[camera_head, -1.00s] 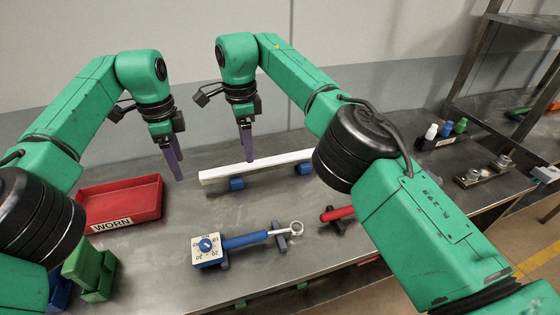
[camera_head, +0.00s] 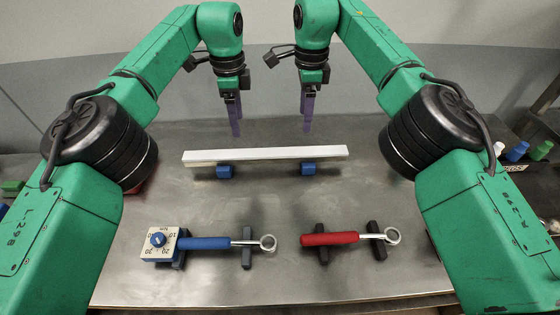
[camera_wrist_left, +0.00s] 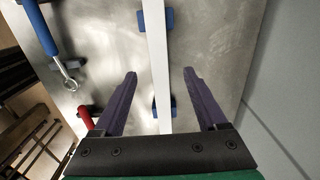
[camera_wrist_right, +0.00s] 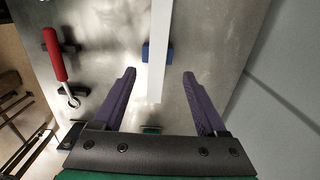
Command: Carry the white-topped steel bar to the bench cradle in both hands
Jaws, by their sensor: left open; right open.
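The white-topped steel bar (camera_head: 265,155) lies level, left to right, across two blue blocks (camera_head: 225,171) (camera_head: 308,169) on the steel bench (camera_head: 270,205). My left gripper (camera_head: 236,132) is open and empty, pointing down behind the bar's left half in the head view. My right gripper (camera_head: 308,129) is open and empty behind its right half. In the left wrist view the bar (camera_wrist_left: 157,40) runs between the spread purple fingers (camera_wrist_left: 159,72). In the right wrist view the bar's end (camera_wrist_right: 156,85) shows between the fingers (camera_wrist_right: 159,73). Neither gripper visibly touches it. I cannot tell which supports form the bench cradle.
In front of the bar, a blue-handled wrench (camera_head: 210,243) with a white dial box and a red-handled wrench (camera_head: 330,239) rest on dark blocks. Bare bench lies between bar and wrenches.

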